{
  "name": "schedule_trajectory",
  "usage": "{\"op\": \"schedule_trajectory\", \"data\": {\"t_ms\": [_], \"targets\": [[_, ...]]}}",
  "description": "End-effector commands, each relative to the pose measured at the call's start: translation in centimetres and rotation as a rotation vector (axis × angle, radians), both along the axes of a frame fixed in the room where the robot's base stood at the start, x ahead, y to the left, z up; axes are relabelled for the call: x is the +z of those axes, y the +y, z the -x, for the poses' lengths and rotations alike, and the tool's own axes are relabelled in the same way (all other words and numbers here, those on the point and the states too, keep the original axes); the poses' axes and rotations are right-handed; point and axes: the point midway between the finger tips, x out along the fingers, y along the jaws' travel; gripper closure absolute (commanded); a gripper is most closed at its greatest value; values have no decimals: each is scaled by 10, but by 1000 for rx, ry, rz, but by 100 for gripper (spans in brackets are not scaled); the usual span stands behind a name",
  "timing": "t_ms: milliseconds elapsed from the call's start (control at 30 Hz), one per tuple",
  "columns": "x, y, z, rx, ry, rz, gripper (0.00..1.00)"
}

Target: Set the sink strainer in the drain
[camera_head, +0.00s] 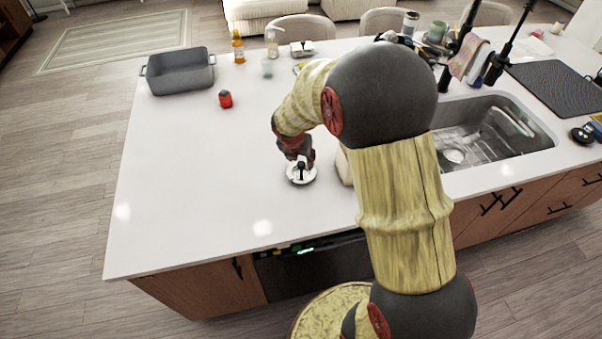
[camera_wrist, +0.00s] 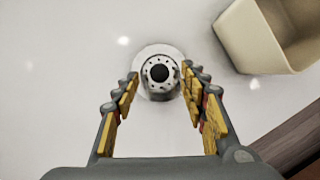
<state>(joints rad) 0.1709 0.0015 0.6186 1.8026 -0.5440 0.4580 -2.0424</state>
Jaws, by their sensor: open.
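The sink strainer (camera_head: 301,175) is a round metal piece with a dark centre knob, lying on the white counter left of the sink. In the wrist view the strainer (camera_wrist: 160,72) shows its holes and pale rim, between and just beyond the fingertips. My gripper (camera_head: 298,156) is directly over it, pointing down. In the wrist view my gripper (camera_wrist: 162,88) is open, with a yellow-padded finger on each side of the strainer. I cannot tell whether the fingers touch it. The sink (camera_head: 500,128) is at the right, with a round drain (camera_head: 454,156) in its basin, partly beside my arm.
A cream container (camera_wrist: 240,40) stands close right of the strainer; in the head view my arm mostly hides it. The counter's left side is clear.

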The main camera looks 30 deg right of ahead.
Motion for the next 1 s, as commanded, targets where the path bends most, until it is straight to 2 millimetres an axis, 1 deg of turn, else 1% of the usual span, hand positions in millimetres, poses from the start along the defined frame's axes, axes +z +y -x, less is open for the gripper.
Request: {"op": "schedule_trajectory", "data": {"t_ms": [300, 367, 600, 1000], "targets": [[-40, -9, -10, -1, 1, 0, 57], [-44, -11, -12, -2, -1, -1, 57], [-44, -12, -13, -1, -2, 0, 57], [-45, -11, -13, -2, -1, -1, 80]]}}
